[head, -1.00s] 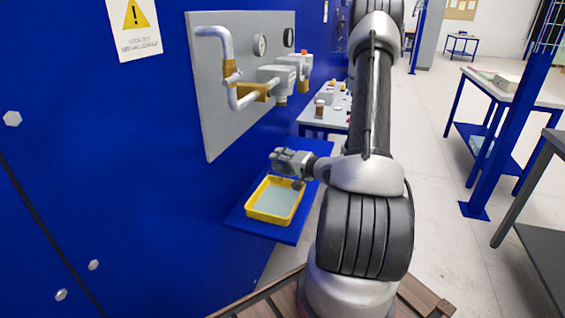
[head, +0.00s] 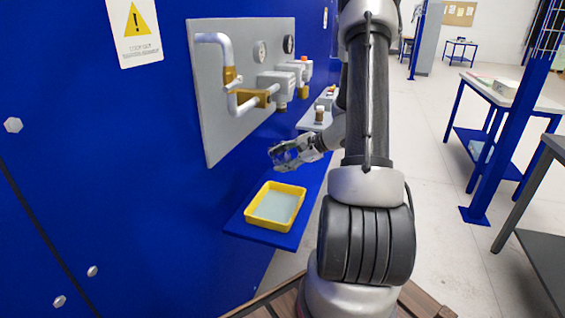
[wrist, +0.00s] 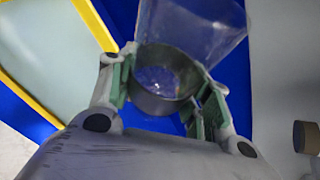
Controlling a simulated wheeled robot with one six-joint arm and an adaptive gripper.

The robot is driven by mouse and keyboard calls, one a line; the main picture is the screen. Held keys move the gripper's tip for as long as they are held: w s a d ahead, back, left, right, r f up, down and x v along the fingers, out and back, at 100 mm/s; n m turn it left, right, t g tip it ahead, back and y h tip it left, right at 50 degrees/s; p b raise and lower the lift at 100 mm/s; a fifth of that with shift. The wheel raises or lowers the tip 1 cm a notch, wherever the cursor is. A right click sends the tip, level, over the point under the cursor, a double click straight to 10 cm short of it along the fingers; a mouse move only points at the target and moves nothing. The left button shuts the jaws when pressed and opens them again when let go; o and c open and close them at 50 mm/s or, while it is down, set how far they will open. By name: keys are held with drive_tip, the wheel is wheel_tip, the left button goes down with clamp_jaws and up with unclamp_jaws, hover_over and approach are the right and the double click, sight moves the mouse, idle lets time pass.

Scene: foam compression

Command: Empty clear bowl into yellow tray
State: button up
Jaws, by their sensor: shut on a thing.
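My gripper (wrist: 165,95) is shut on a clear bowl (wrist: 195,30) in the wrist view. The green finger pads press on both sides of a grey round band, with see-through walls flaring above it. Pale, shiny marks show inside the band; I cannot tell whether they are contents or reflections. In the head view, my gripper (head: 287,154) is above and just beyond the far edge of the yellow tray (head: 249,213). The tray lies flat with a pale blue-grey inside. Its yellow rim also shows at upper left in the wrist view (wrist: 97,22).
The tray stands on a blue shelf (head: 263,241) against a blue wall. A grey panel with pipes and gauges (head: 240,95) is on the wall behind my gripper. A small brown-capped jar (head: 320,114) stands on a pale surface beyond.

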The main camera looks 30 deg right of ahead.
drive_tip(key=shift+r+m+g+y, duration=0.6)
drive_tip(key=shift+m+g+y, duration=0.2)
drive_tip(key=shift+m+y, duration=0.35)
drive_tip(key=r+m+g+y, duration=0.1)
drive_tip(key=m+y, duration=0.1)
drive_tip(key=shift+r+m, duration=0.2)
drive_tip(key=shift+m, duration=0.15)
